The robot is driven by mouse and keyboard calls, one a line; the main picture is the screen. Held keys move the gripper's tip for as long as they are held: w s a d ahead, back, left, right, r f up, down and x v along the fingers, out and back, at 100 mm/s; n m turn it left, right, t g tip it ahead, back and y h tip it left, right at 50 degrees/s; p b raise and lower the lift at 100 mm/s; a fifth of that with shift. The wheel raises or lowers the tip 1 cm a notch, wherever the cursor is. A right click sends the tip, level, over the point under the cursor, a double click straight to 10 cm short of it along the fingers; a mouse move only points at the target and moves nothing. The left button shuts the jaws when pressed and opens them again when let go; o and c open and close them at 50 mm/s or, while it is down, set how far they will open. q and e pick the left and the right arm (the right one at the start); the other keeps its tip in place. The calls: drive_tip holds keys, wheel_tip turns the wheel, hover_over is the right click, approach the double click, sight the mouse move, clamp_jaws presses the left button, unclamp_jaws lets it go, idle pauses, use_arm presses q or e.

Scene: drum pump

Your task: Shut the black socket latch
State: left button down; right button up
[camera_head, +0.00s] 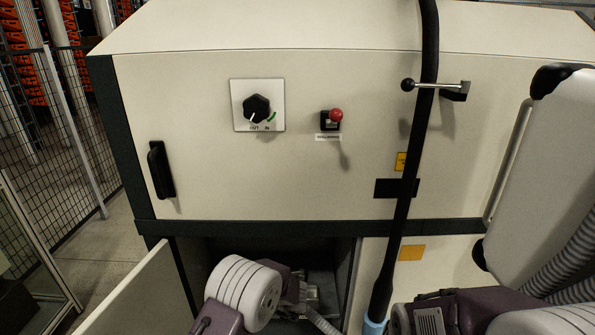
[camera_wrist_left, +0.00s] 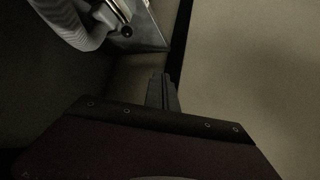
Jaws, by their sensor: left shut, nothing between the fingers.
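My left gripper (camera_wrist_left: 162,92) is shut and empty in the left wrist view, its narrow fingertips in front of a pale panel beside a dark vertical edge. A metal fitting (camera_wrist_left: 148,32) with a small black knob (camera_wrist_left: 127,31) is beyond the fingertips, up and left, apart from them. I cannot tell whether this knob belongs to the black socket latch. In the head view my left arm reaches into the lower cabinet opening, and its link hides the gripper. Metal parts (camera_head: 312,292) show dimly inside the opening. My right gripper is not in view.
A cabinet door (camera_head: 130,300) stands open at the left of the opening. A black hose (camera_head: 408,190) runs down the front, past a black-knobbed lever (camera_head: 435,86). A ribbed grey hose (camera_wrist_left: 75,25) is near the fitting.

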use_arm(q)
drive_tip(key=w+a+r+m+t+h+b, duration=0.15)
drive_tip(key=a+r, duration=0.25)
drive_tip(key=r, duration=0.4)
drive_tip(key=w+a+r+m+t+h+b, duration=0.1)
drive_tip(key=w+a+r+t, duration=0.25)
drive_tip(key=r, duration=0.35)
drive_tip(key=s+d+f+m+g+h, duration=0.1)
drive_tip(key=s+f+m+g, duration=0.2)
drive_tip(key=s, duration=0.6)
drive_tip(key=s+d+f+m+g+h, duration=0.2)
drive_tip(key=s+f+m+g, duration=0.1)
drive_tip(key=s, duration=0.6)
drive_tip(key=s+d+f+m+g+h, duration=0.2)
drive_tip(key=s+f, duration=0.3)
drive_tip(key=s, duration=0.5)
drive_tip(key=shift+d+m+g, duration=0.15)
drive_tip(key=shift+m+g, duration=0.35)
drive_tip(key=shift+m, duration=0.05)
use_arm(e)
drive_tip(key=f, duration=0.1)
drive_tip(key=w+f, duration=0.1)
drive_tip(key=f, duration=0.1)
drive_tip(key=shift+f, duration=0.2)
use_arm(q)
drive_tip(key=shift+s+h, duration=0.15)
drive_tip(key=shift+h, duration=0.1)
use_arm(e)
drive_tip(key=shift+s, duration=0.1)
